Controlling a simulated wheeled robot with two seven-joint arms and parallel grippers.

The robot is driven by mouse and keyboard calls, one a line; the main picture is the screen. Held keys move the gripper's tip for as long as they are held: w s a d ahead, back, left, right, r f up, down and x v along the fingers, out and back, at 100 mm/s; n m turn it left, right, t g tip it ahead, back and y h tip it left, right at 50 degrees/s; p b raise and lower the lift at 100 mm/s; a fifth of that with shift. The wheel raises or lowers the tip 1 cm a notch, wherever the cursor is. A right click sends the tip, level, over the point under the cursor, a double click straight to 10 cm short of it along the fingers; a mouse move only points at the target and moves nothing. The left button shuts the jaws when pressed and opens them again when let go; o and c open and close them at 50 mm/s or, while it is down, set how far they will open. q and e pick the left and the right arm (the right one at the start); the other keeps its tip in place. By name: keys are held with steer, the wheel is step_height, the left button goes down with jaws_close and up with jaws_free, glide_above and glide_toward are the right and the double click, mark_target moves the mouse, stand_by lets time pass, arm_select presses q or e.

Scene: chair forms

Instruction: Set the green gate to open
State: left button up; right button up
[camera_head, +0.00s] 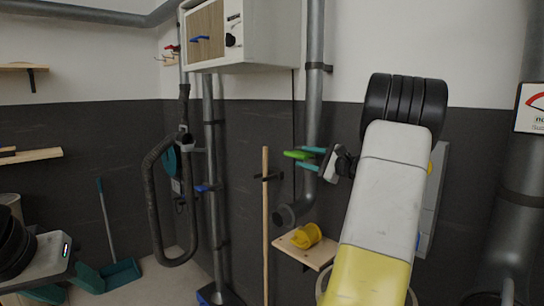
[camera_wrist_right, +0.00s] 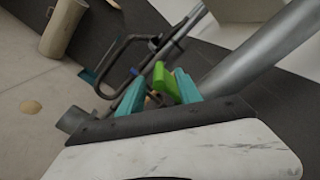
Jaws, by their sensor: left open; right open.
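The green gate (camera_head: 297,155) shows as a small bright green handle in front of the vertical grey pipe at the centre. My right gripper (camera_head: 305,159) is open at this handle, with its teal fingers pointing left. In the right wrist view the green handle (camera_wrist_right: 165,82) stands near the fingertips, closer to the right finger than to the left one. I cannot tell whether a finger touches it. The gate's body is not clearly visible. My left gripper (camera_head: 70,287) is open and low at the left, far from the gate.
A wooden pole (camera_head: 265,225) stands left of the gate. A small wooden shelf (camera_head: 318,258) with a yellow object (camera_head: 307,236) is below it. A dark hose (camera_head: 155,205) hangs farther left. A wall cabinet (camera_head: 262,35) is above. A teal dustpan (camera_head: 123,272) lies on the floor.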

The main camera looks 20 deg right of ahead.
mark_target(295, 156)
steer(key=x, duration=0.5)
steer(key=shift+w+a, duration=0.1)
jaws_close()
steer(key=shift+f, duration=0.1)
stand_by(1.2)
